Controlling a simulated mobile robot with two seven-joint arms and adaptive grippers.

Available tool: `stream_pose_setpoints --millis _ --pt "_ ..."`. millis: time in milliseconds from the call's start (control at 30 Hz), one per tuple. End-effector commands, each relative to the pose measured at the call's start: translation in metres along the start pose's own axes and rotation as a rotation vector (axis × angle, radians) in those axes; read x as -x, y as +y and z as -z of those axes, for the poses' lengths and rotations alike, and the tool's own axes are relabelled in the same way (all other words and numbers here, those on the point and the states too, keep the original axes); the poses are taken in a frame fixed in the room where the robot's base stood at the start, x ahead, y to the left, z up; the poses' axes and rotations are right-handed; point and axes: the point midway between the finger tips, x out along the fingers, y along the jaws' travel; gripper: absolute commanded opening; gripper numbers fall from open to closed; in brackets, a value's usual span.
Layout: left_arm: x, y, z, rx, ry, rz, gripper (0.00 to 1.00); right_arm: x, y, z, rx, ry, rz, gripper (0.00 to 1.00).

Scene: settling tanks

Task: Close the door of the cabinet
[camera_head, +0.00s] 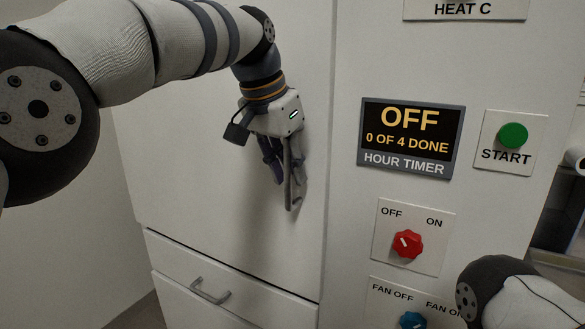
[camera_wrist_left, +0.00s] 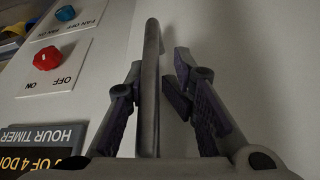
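The white cabinet door (camera_head: 200,150) fills the middle left of the head view. Its right edge lies along a thin seam beside the control panel, and I see no clear gap there. A grey vertical bar handle (camera_head: 291,190) stands near that edge. It also shows in the left wrist view (camera_wrist_left: 150,90). My left gripper (camera_head: 280,178) points down at the handle. In the left wrist view its fingers (camera_wrist_left: 160,68) are apart, one on each side of the bar, the left one very near it. Whether they touch it I cannot tell. My right gripper is out of view.
Right of the door is a panel with an hour timer sign (camera_head: 410,138) reading OFF, a green START button (camera_head: 513,135), a red knob (camera_head: 407,243) and a blue knob (camera_head: 412,321). A closed drawer (camera_head: 240,290) lies below the door. My right arm shows at bottom right.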

Motion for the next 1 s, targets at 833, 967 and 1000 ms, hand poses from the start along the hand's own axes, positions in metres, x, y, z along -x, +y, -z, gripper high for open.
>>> stream_pose_setpoints --millis 833,967,1000 --pt "0.083 -0.002 0.000 0.002 0.015 0.016 0.20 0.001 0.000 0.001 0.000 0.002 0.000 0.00" --pt "0.082 -0.002 -0.001 0.002 0.012 0.015 0.20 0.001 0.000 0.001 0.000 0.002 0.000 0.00" --pt "0.082 -0.002 -0.001 0.002 0.011 0.015 0.20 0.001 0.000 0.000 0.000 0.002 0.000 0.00"
